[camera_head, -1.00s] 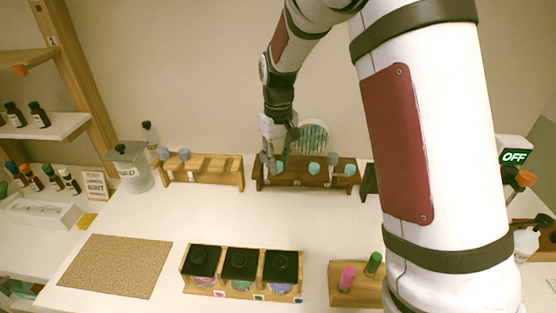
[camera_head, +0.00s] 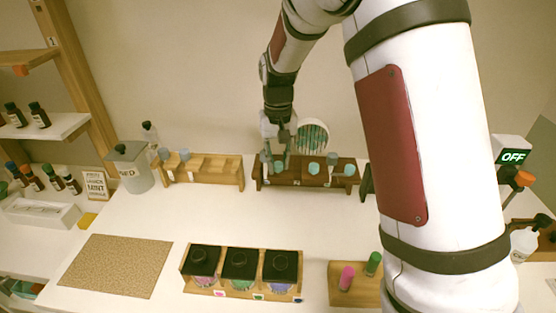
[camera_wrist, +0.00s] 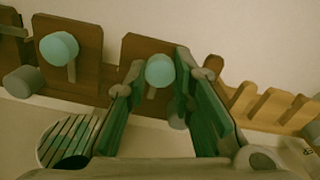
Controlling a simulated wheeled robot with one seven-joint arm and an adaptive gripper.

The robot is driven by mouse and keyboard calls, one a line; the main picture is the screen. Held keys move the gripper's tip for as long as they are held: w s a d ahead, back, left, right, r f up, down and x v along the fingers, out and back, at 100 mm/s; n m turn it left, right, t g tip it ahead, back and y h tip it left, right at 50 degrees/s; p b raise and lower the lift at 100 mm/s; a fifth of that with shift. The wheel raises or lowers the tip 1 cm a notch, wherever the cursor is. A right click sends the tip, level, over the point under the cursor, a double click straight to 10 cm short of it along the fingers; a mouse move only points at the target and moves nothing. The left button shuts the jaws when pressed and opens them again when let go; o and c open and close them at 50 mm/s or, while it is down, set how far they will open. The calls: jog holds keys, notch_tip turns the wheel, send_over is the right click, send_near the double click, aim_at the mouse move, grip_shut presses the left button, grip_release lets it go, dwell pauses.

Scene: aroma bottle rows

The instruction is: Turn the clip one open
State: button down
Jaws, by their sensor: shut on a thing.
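The dark wooden rack (camera_head: 300,184) at the back of the counter carries a row of clips with teal round knobs, including a middle one (camera_head: 314,168) and a right one (camera_head: 349,169). My gripper (camera_head: 277,160) is at the rack's left end, pointing down. In the wrist view, its two green-padded fingers (camera_wrist: 160,88) stand on either side of the teal knob (camera_wrist: 160,70) of the end clip, which I take as clip one, and are shut on it. A neighbouring teal knob (camera_wrist: 59,48) is free to the left there. The fingers partly hide the held clip in the head view.
A light wooden rack (camera_head: 212,172) stands just left of the dark rack. A tray of black-lidded jars (camera_head: 240,264) and a cork mat (camera_head: 115,265) are nearer. The counter between is clear.

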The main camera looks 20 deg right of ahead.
aim_at(278, 163)
jog(key=c, duration=1.4)
grip_release()
notch_tip(278, 163, up, 12)
